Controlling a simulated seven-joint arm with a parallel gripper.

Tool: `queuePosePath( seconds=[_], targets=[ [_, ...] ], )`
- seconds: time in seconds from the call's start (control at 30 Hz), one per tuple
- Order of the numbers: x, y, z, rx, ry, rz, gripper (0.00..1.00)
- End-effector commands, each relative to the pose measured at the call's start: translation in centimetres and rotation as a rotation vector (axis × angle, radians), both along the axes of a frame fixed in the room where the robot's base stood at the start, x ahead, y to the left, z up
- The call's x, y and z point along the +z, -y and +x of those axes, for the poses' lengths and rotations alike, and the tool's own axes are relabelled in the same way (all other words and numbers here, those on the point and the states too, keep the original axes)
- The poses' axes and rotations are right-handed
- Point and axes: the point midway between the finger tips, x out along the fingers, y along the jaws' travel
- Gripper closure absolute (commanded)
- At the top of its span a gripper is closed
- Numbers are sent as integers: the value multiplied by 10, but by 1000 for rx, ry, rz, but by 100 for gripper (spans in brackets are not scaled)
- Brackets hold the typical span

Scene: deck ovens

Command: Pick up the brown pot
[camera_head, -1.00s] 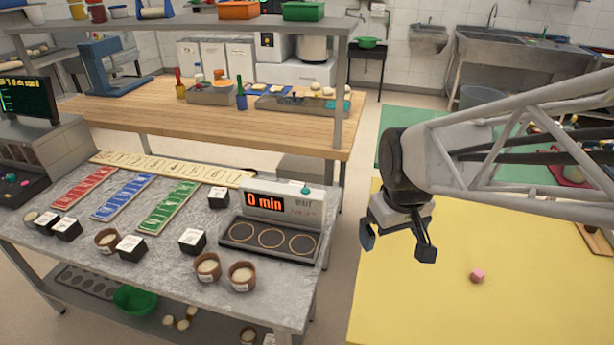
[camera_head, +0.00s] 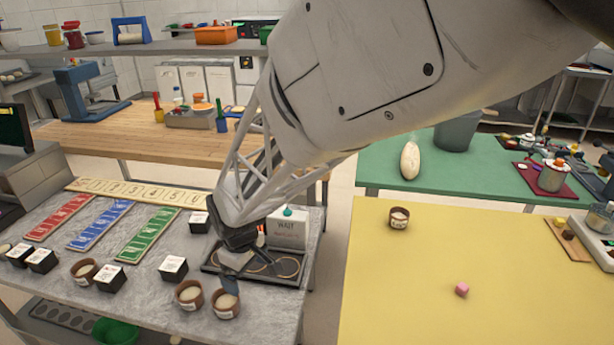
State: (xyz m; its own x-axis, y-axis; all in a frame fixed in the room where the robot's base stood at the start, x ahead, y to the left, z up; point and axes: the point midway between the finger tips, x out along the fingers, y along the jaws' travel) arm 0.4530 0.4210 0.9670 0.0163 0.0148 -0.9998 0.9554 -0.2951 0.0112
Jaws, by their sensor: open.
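Three brown pots with pale tops and white labels stand on the grey table (camera_head: 140,315): one at the left (camera_head: 84,270), one at the front middle (camera_head: 189,294) and one at the front right (camera_head: 225,304). A fourth brown pot (camera_head: 399,217) stands on the yellow table (camera_head: 390,290). My gripper (camera_head: 240,262) is open over the right part of the grey table. One finger appears just above or in front of the front right pot's rim; I cannot tell whether they touch. My arm partly hides the gripper's far side.
Beside my gripper are a timer box (camera_head: 288,232) and a dark tray with rings (camera_head: 290,266). Several black boxes (camera_head: 173,268) with white tops stand near the pots.

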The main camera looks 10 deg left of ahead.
Motion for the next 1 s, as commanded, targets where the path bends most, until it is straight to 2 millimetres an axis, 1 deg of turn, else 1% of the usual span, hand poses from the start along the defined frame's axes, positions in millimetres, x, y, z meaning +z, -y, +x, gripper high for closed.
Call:
queuePosePath(
  seconds=[0.03,0.1,0.2,0.3,0.43,0.77,0.87,1.0],
  targets=[
    [-8,-14,-4,33,-4,-4,0],
    [-18,-28,-9,70,-9,-9,0],
    [-28,-44,-15,110,-12,-12,0],
    [-34,-53,-19,133,-15,-15,0],
    [-37,-57,-21,144,-16,-16,0],
    [-38,-57,-20,144,-16,-16,0],
    [-44,-57,-20,144,-16,-17,0],
    [-55,-57,-20,143,-16,-17,0]
  ],
)
